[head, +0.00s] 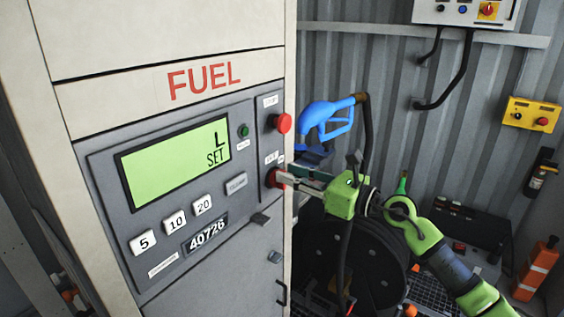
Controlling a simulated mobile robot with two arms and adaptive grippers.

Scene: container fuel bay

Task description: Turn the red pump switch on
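The fuel pump's front panel (165,180) fills the left of the head view. A red switch (271,178) sits low on the narrow strip at the panel's right edge, under a small label. A larger red round button (282,123) is above it on the same strip. My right gripper (286,178) comes in from the right, its fingertips at the red switch and partly covering it. I cannot tell whether the fingers grip the switch or only touch it. The green display (175,163) reads "L SET". My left gripper is not in view.
A blue fuel nozzle (325,116) hangs just above my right gripper, with a dark hose beside it. A black hose reel (350,265) stands below my wrist. A yellow button box (531,113) and a control box (465,10) are on the corrugated wall.

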